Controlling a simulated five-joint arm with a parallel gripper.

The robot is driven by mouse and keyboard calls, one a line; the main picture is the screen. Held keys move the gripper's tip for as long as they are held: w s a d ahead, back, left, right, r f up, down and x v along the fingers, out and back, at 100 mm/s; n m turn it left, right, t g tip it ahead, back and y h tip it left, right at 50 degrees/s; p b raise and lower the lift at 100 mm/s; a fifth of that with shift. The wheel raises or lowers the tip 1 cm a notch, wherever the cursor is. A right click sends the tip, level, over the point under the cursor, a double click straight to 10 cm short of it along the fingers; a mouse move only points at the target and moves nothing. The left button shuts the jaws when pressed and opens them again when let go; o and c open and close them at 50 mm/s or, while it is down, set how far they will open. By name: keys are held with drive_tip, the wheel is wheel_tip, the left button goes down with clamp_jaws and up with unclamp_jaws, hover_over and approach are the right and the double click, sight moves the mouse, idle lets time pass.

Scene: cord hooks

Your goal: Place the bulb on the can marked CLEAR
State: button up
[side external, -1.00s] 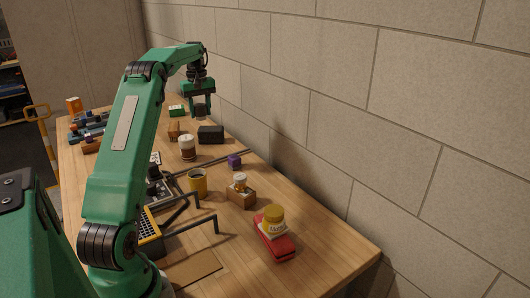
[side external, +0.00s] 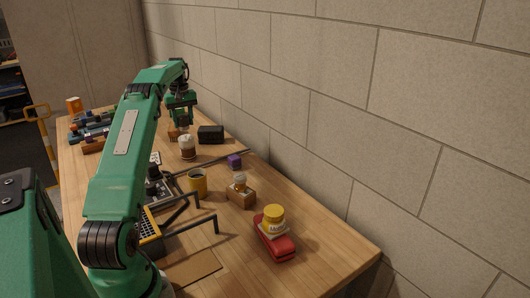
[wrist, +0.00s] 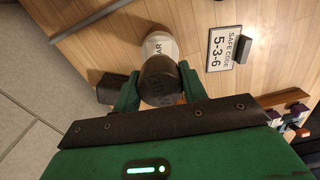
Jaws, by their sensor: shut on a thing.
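My gripper (side external: 180,122) hangs above the table, just behind and above the can marked CLEAR (side external: 187,148) in the side view. Its jaws are shut on the bulb, which shows as a dark, round-ended cylinder (wrist: 160,82) between the green fingers (wrist: 158,92) in the wrist view. The can, brown with a pale label, stands upright on the table. In the wrist view it (wrist: 158,46) lies just beyond the bulb; only the letters "AR" show, the rest being hidden. The bulb looks apart from the can, though the gap is hard to judge.
A black box (side external: 211,134) stands right of the can, near the wall. A SAFE CODE 5-3-6 card (wrist: 223,48) lies on the table.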

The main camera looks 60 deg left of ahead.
sight(183, 116)
drive_tip(key=shift+f, duration=1.75)
drive_tip(key=shift+f, duration=0.15)
drive_tip(key=o, duration=1)
drive_tip(key=shift+r, duration=3.9)
